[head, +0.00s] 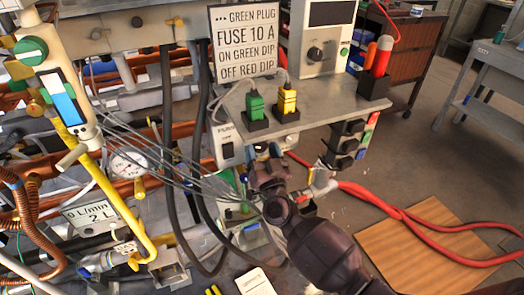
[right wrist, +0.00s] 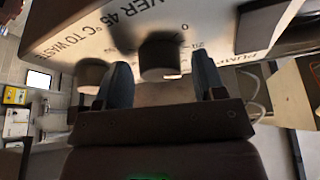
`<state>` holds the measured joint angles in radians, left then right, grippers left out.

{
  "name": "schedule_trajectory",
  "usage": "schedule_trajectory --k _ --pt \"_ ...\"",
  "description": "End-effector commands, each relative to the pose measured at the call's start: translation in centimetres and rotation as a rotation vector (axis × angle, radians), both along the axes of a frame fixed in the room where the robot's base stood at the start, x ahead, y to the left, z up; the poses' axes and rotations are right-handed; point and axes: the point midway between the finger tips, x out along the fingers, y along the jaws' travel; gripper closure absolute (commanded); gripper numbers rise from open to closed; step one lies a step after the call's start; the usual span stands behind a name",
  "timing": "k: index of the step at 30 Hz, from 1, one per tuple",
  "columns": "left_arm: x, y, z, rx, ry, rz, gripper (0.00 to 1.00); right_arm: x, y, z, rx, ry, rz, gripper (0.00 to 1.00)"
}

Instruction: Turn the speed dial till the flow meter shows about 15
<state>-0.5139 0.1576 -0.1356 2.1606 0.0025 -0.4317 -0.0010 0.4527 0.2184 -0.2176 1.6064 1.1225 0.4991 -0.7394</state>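My right gripper (head: 266,160) is below the shelf, beside the white box marked PUMP OFF (head: 227,142). In the right wrist view its two fingers (right wrist: 162,68) are apart, one on each side of a dark round dial (right wrist: 160,55) on a white panel. The numbers 0 and 20 show near that dial. I cannot tell whether the fingers touch it. An upright meter with a blue window (head: 66,103) stands at the left. A round white gauge (head: 129,163) is right of it; its reading is too small to read. My left gripper is not in view.
A second knob (right wrist: 91,75) sits left of the dial. On the shelf (head: 310,112) are a green plug (head: 254,104), a yellow plug (head: 288,101) and a white box with a black knob (head: 315,53). Red hoses (head: 400,218) lie at the right; thin cables (head: 195,175) cross nearby.

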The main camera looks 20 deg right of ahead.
Motion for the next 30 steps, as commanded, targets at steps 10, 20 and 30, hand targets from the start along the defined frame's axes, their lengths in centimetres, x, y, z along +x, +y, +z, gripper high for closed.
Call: schedule_trajectory --k 10,20,30 --pt "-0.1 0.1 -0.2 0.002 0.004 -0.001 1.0 0.0 0.0 0.0 0.001 0.0 0.0 0.8" --pt "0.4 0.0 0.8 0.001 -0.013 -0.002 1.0 0.0 0.1 0.3 0.09 0.0 -0.001 0.8" --pt "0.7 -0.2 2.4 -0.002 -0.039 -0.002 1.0 0.0 0.3 0.6 0.344 0.008 0.0 0.8"
